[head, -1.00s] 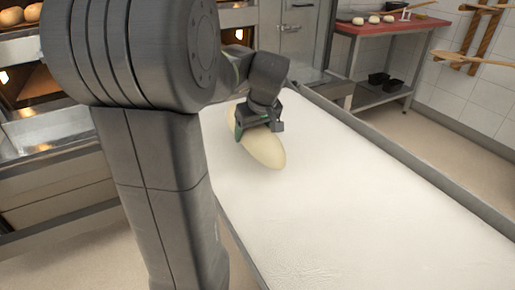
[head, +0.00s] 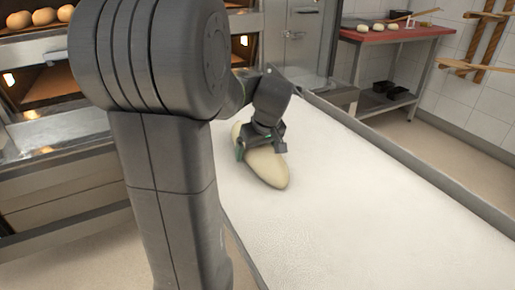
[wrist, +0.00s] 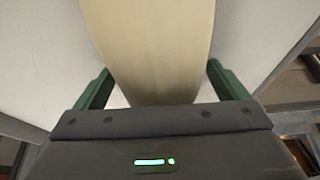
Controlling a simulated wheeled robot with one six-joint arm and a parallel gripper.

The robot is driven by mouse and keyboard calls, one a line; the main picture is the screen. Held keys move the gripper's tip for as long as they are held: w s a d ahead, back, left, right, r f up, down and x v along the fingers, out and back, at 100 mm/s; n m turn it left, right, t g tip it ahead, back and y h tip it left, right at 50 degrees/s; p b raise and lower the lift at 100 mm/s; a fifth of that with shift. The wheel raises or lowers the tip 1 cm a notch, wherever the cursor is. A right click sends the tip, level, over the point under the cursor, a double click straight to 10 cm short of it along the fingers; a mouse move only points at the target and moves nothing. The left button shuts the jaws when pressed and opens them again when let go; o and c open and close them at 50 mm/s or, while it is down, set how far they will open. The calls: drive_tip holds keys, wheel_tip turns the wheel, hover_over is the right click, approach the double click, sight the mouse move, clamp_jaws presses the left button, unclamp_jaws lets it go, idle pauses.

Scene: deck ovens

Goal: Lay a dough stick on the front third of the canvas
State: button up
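The dough stick (head: 272,172) is a pale, long piece with tapered ends, over the far left part of the white canvas (head: 370,215). My gripper (head: 262,149) is across the dough from above, with its green fingers on either side. I cannot tell whether the dough's underside touches the canvas. My arm hides part of the canvas's left edge.
Metal rails (head: 411,164) edge the canvas. Deck ovens (head: 50,150) with loaves (head: 44,16) stand at the left. A red-topped table (head: 400,35) with dough pieces stands at the back right. The near and right canvas is bare.

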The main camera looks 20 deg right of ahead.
drive_tip(key=p+v, duration=0.4)
drive_tip(key=v, duration=0.8)
drive_tip(key=shift+r, duration=0.25)
